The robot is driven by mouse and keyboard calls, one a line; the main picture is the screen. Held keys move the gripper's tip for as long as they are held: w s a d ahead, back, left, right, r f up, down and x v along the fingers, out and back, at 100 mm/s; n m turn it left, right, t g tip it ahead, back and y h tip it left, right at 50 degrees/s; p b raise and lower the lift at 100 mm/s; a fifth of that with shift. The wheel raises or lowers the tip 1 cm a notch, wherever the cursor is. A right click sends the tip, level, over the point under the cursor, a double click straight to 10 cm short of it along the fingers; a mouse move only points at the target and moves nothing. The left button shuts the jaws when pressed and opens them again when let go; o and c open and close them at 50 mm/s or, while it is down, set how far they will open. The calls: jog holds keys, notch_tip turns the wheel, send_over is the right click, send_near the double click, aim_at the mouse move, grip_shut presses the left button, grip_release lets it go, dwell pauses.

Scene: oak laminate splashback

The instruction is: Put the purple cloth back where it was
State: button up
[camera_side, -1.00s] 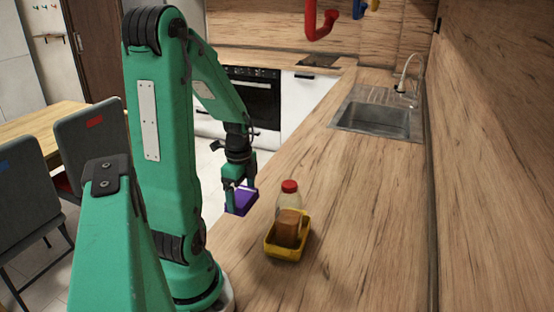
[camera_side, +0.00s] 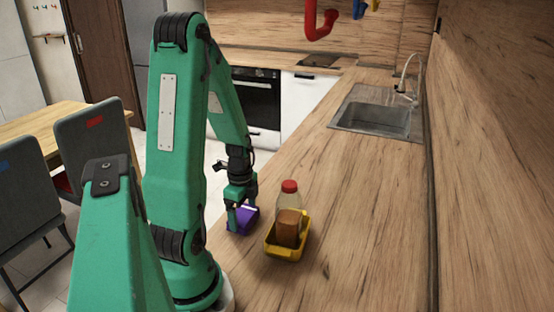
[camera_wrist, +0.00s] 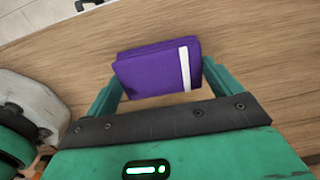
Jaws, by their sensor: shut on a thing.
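The purple cloth (camera_side: 245,221) is a folded block with a white stripe near one end. My gripper (camera_side: 242,212) is shut on it, with the fingers at its two ends, at the left edge of the wooden counter. In the wrist view the cloth (camera_wrist: 150,72) sits between the two green fingers (camera_wrist: 160,85), with wooden surface behind it. I cannot tell whether the cloth touches the counter.
A yellow tray (camera_side: 270,251) holding a brown block (camera_side: 288,228) stands just right of the cloth. A bottle with a red cap (camera_side: 290,187) stands behind it. The sink (camera_side: 375,118) is at the far right. The counter (camera_side: 365,220) right of the tray is clear.

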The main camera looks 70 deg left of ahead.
aim_at(243, 214)
jog(key=shift+f, duration=0.25)
jog(key=shift+f, duration=0.1)
jog(key=o, duration=0.6)
jog(key=shift+r, duration=6.15)
